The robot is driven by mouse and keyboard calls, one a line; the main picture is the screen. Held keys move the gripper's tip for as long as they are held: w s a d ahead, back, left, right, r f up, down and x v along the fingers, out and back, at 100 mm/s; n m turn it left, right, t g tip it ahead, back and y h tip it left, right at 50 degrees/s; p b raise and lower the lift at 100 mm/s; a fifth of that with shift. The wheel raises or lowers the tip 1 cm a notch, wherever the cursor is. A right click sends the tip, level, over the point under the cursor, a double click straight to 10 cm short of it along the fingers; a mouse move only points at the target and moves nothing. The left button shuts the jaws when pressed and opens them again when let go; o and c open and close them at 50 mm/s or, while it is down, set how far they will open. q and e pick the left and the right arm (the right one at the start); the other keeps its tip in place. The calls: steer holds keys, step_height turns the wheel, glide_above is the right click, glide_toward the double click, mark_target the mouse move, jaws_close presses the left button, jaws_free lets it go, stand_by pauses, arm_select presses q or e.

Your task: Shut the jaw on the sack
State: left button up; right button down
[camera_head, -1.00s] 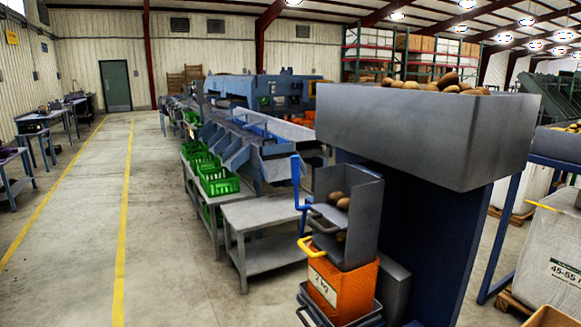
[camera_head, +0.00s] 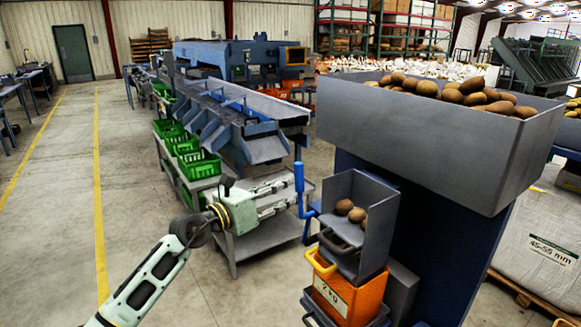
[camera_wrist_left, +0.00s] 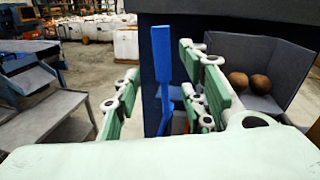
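An orange sack (camera_head: 345,298) marked "2 kg" hangs under a grey weighing pan (camera_head: 372,222) holding a few potatoes (camera_head: 350,210). A yellow handle (camera_head: 321,264) sits at the sack's top; whether the jaw there is open or shut I cannot tell. An upright blue lever (camera_head: 299,178) stands left of the pan. My left gripper (camera_head: 289,194) is beside this lever. In the left wrist view my gripper (camera_wrist_left: 160,78) is open, with the blue lever (camera_wrist_left: 162,56) showing between its green-padded fingers; I see no grip on it. My right gripper is out of view.
A grey hopper (camera_head: 420,140) full of potatoes overhangs the pan and sack. A grey side table (camera_head: 262,238) stands behind my left arm, near green crates (camera_head: 198,165) and the grader (camera_head: 225,110). The floor (camera_head: 60,220) at left is clear.

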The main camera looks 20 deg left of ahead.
mark_target(296, 179)
arm_select(q)
steer(key=x, duration=0.5)
steer(key=r+p+x, duration=0.1)
steer(key=x, duration=0.1)
steer(key=shift+w+d, duration=0.3)
steer(key=shift+f, duration=0.1)
jaws_close()
stand_by(0.3)
